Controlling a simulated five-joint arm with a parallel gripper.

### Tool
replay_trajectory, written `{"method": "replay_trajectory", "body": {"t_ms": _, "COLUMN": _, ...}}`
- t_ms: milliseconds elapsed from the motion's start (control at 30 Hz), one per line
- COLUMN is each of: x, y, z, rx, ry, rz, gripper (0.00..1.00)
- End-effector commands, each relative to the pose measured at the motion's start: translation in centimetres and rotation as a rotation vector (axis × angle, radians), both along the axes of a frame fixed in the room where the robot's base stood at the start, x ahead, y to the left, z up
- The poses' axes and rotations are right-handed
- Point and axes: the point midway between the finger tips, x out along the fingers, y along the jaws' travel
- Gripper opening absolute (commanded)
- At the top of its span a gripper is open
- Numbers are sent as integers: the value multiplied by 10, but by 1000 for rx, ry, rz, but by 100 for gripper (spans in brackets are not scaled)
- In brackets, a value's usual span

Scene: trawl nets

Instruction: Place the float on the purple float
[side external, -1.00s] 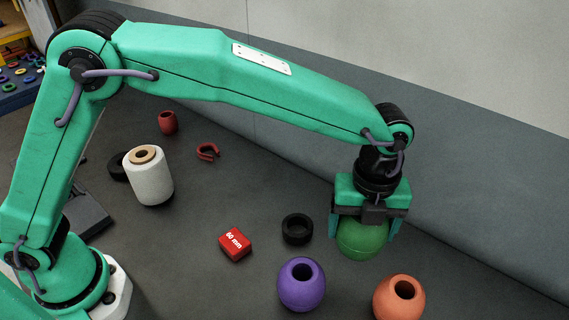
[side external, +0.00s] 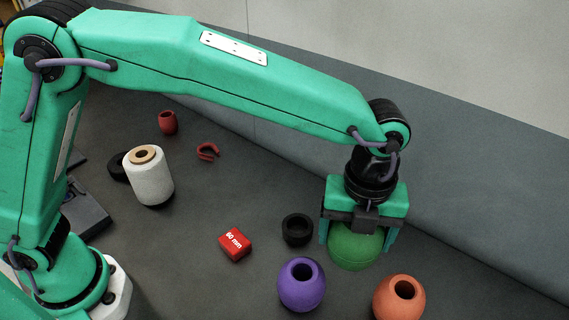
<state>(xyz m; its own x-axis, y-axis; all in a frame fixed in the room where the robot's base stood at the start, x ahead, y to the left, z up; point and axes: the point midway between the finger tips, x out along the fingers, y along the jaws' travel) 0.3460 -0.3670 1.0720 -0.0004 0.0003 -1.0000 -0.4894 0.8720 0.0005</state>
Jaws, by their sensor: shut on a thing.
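My gripper (side external: 358,238) is shut on a green float (side external: 356,250), with a finger on each side of it. The float hangs below the gripper, and its top is hidden by the jaws. A purple float (side external: 301,287) with a dark hole in its top stands upright on the grey surface, lower left of the green float in the picture. The two floats are apart. I cannot tell exactly how high the green float is above the surface.
An orange float (side external: 399,298) stands to the right of the purple one. A black ring (side external: 297,229) lies behind the purple float, and a red 60 mm block (side external: 234,245) lies to the left. A white twine spool (side external: 149,177), a red shackle (side external: 208,151) and a small red float (side external: 168,122) are farther back.

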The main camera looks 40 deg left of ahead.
Motion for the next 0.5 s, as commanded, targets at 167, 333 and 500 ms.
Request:
{"method": "replay_trajectory", "body": {"t_ms": 167, "x": -41, "y": -1, "z": 24, "rx": -4, "ry": -3, "rz": -86, "gripper": 54}}
{"method": "replay_trajectory", "body": {"t_ms": 333, "x": -82, "y": 4, "z": 44, "rx": -4, "ry": -3, "rz": -173, "gripper": 54}}
{"method": "replay_trajectory", "body": {"t_ms": 500, "x": -122, "y": 13, "z": 61, "rx": -3, "ry": -3, "rz": -256, "gripper": 54}}
